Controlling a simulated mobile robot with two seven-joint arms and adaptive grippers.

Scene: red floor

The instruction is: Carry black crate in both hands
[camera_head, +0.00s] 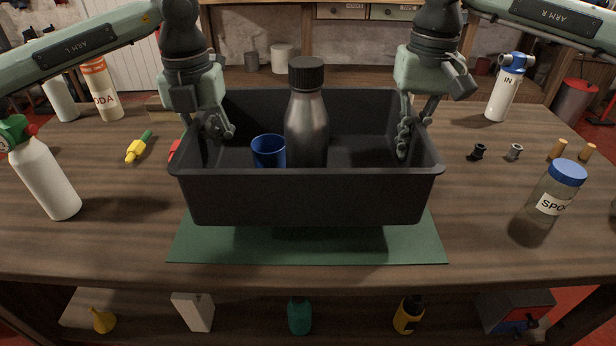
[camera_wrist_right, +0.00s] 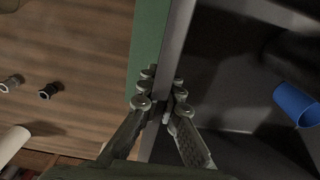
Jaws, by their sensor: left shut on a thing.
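The black crate (camera_head: 310,198) is level above a green mat (camera_head: 220,247) on the wooden bench, with a shadow under it; it looks slightly raised. A dark grey bottle (camera_head: 306,130) with a black cap stands in it, beside a blue cup (camera_head: 268,151). My left gripper (camera_head: 222,130) is shut on the crate's left wall. My right gripper (camera_head: 403,140) is at the right wall. In the right wrist view its fingers (camera_wrist_right: 160,98) press on both sides of the wall. The blue cup (camera_wrist_right: 297,104) also shows there. The crate's floor is partly hidden.
A white spray bottle (camera_head: 45,180) and a yellow-green tool (camera_head: 139,147) are on the left. A blue-lidded jar (camera_head: 552,200), small fittings (camera_head: 478,152) and a blue-topped white bottle (camera_head: 505,90) are on the right. The front bench strip is clear.

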